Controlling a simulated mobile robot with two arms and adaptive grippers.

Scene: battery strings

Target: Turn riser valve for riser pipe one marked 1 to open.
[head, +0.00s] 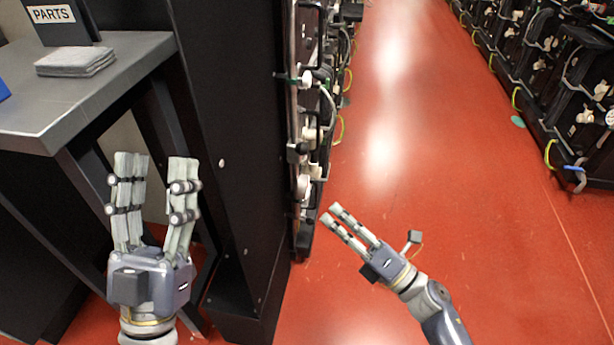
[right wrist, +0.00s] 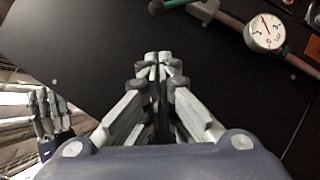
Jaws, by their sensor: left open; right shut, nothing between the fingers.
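Grey and white pipes (head: 294,60) with fittings run up the front edge of the black rack, seen edge-on in the head view. A small green part (head: 284,77) juts from them. The right wrist view shows a green handle-like part (right wrist: 178,3) at the top edge, beside a pipe and a round gauge (right wrist: 265,32). I cannot tell which valve is marked 1; no number is readable. My right gripper (head: 331,213) is shut and empty in the aisle, right of the rack and below the fittings, touching nothing. It also shows in the right wrist view (right wrist: 157,58). My left gripper (head: 155,165) is open and empty, beside the bench.
A grey bench (head: 120,60) at left holds folded cloths (head: 75,61) and a PARTS sign (head: 51,14). The tall black rack side (head: 235,130) stands between my grippers. The red aisle floor (head: 430,130) is clear. Another battery rack (head: 545,85) lines the right side.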

